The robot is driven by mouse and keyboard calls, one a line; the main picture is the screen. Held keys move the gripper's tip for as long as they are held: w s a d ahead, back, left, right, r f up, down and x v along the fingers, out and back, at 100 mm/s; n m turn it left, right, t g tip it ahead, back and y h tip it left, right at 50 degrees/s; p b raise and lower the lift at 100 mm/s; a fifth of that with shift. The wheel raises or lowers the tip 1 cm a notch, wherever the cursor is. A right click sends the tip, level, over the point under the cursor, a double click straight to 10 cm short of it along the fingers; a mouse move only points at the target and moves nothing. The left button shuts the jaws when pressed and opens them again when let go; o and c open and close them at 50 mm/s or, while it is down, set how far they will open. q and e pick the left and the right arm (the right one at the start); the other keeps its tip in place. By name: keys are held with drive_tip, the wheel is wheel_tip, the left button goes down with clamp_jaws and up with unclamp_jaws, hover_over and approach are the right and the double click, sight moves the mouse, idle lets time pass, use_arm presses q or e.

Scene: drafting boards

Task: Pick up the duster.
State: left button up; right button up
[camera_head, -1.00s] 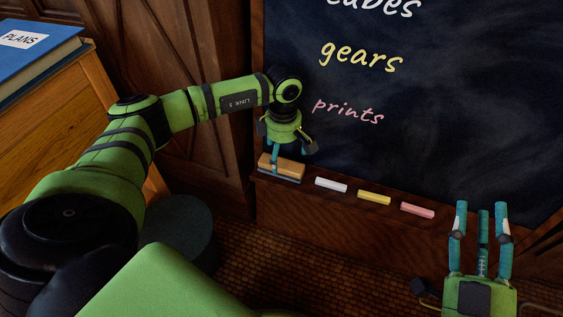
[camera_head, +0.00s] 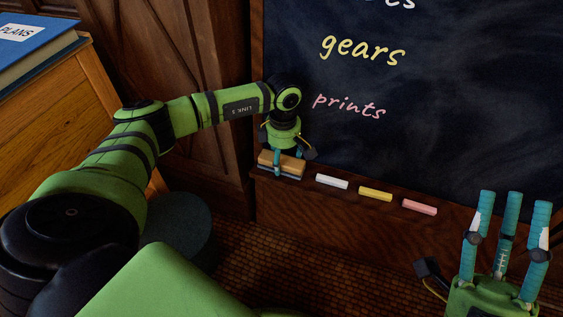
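The duster (camera_head: 292,164), a wooden-backed block with a dark underside, is at the left end of the chalk ledge below the blackboard. It appears to rest on the ledge. My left gripper (camera_head: 278,160) points down over it, with one teal finger across the duster's front face. Its other fingertips are hidden behind the duster and the hand, so I cannot tell if it grips. My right gripper (camera_head: 510,215) is at the lower right, its three teal fingers pointing up, apart and empty.
White (camera_head: 332,181), yellow (camera_head: 375,194) and pink (camera_head: 419,207) chalks lie on the ledge (camera_head: 350,196) right of the duster. The blackboard (camera_head: 450,110) rises behind. A wooden cabinet (camera_head: 60,110) with a blue book (camera_head: 38,48) stands at the left.

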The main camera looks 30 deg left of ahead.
sight(283, 156)
drive_tip(key=shift+w, duration=0.1)
idle(0.3)
use_arm(q)
wheel_tip(283, 156, up, 5)
drive_tip(key=shift+r+p, duration=0.1)
drive_tip(key=shift+p, duration=0.8)
wheel_tip(283, 156, up, 4)
drive_tip(key=shift+r+p, duration=0.15)
drive_tip(key=shift+p, duration=0.45)
drive_tip(key=shift+r, duration=0.2)
use_arm(e)
drive_tip(key=w+d+f+m+g+h, duration=0.1)
drive_tip(key=w+f+g+h, duration=0.2)
drive_tip(key=f, duration=0.4)
drive_tip(key=w+d+f+m+g+h, duration=0.2)
drive_tip(key=w+f+g+h, duration=0.1)
drive_tip(key=f, duration=0.5)
drive_tip(key=shift+w+f+g+h, duration=0.3)
drive_tip(key=shift+g+h, duration=0.5)
drive_tip(key=shift+g, duration=0.3)
drive_tip(key=shift+d, duration=0.1)
use_arm(q)
drive_tip(key=shift+o, duration=0.7)
